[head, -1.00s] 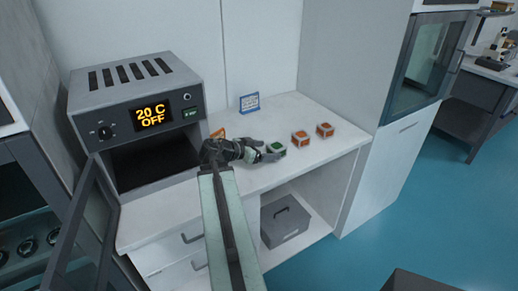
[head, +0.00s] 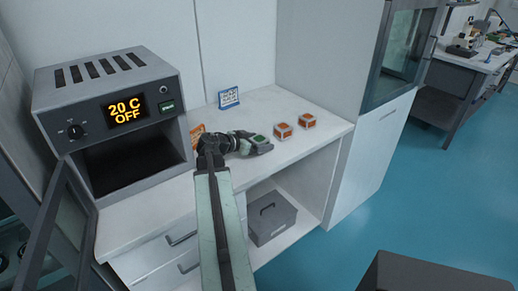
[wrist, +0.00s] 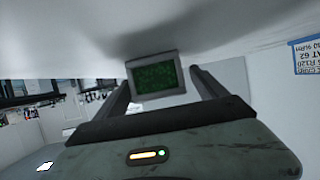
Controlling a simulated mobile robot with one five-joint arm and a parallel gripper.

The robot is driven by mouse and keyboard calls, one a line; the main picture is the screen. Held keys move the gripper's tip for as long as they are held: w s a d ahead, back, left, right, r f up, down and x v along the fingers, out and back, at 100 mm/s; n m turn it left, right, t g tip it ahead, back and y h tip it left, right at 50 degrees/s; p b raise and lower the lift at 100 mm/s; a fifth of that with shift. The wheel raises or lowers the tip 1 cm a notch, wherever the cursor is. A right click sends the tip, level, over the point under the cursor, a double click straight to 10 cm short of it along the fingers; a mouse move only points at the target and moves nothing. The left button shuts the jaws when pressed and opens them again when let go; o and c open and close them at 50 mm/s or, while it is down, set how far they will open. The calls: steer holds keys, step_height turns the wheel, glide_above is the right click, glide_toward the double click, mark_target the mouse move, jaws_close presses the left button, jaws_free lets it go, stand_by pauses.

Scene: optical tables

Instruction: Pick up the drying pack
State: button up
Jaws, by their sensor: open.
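A small white-framed pack with a green top (head: 259,139) sits on the white bench top. My gripper (head: 262,145) is open, low over the bench, with its fingers reaching around this pack. In the wrist view the green pack (wrist: 156,76) lies between the two fingertips, and small gaps seem to show beside it. Two similar packs with orange tops, a nearer one (head: 283,131) and a farther one (head: 307,121), stand to the right of my gripper.
An oven (head: 115,120) reading "20 C OFF" stands at the left with its door (head: 48,235) open. A blue-edged sign (head: 229,97) stands at the back. An orange card (head: 197,133) is partly hidden behind my arm. A grey box (head: 272,218) sits on the shelf below.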

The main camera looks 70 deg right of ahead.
mark_target(259, 139)
steer(key=c, duration=1.6)
step_height(259, 139, up, 10)
steer(key=p, duration=1)
steer(key=shift+r, duration=0.15)
steer(key=s, duration=0.2)
steer(key=s+a, duration=0.1)
steer(key=s, duration=0.1)
steer(key=s+a+f, duration=0.1)
steer(key=s, duration=0.1)
steer(key=shift+s+b, duration=0.25)
steer(key=shift+b, duration=0.05)
